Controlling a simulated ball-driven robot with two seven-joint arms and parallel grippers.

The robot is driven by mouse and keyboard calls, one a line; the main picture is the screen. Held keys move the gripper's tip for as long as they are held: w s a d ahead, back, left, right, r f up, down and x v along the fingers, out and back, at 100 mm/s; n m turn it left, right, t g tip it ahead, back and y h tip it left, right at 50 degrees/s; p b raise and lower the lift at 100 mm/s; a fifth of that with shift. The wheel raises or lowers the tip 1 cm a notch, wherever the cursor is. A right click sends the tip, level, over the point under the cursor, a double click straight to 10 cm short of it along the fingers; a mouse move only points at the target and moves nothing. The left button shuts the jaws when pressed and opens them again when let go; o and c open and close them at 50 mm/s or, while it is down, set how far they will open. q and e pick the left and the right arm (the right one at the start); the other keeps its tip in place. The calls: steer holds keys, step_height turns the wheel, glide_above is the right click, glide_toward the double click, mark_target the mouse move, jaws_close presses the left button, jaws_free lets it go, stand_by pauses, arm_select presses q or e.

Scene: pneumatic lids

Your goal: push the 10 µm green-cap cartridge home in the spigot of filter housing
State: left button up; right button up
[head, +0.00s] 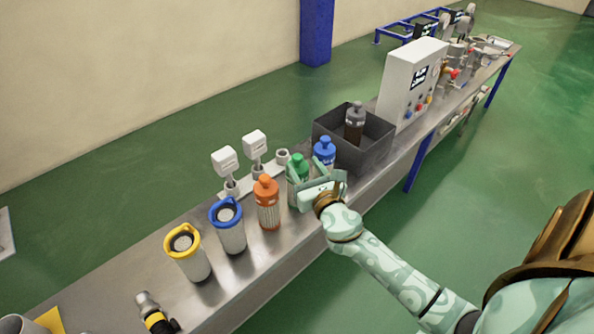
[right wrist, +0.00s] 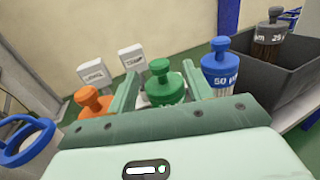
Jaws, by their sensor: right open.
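The green-cap cartridge (head: 299,163) stands upright on the steel bench, between the orange-cap and blue-cap cartridges. My right gripper (head: 304,184) is at it with jaws open. In the right wrist view its green cap (right wrist: 162,84) shows between the two fingers (right wrist: 158,92), with a gap to each side; the lower body is hidden by the gripper. Two open vessels, one with a yellow rim (head: 196,262) and one with a blue rim (head: 231,236), stand to the left and look like filter housings. I cannot tell which spigot is meant. My left gripper is not in view.
The orange-cap cartridge (head: 266,205) and blue-cap cartridge (head: 324,151) stand close on either side. Behind are two white label heads (head: 225,161) (head: 255,143) on a rail. A grey bin (head: 375,150) holds a dark-cap cartridge (head: 354,128). A control box (head: 408,85) stands beyond.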

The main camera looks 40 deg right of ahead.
mark_target(299, 162)
steer(key=x, duration=0.2)
steer(key=b+x, duration=0.1)
steer(key=x, duration=0.1)
steer(key=shift+w+f, duration=0.15)
steer(key=shift+f, duration=0.05)
steer(key=shift+w+r, duration=0.1)
steer(key=shift+w, duration=0.2)
jaws_close()
steer(key=shift+r, duration=0.1)
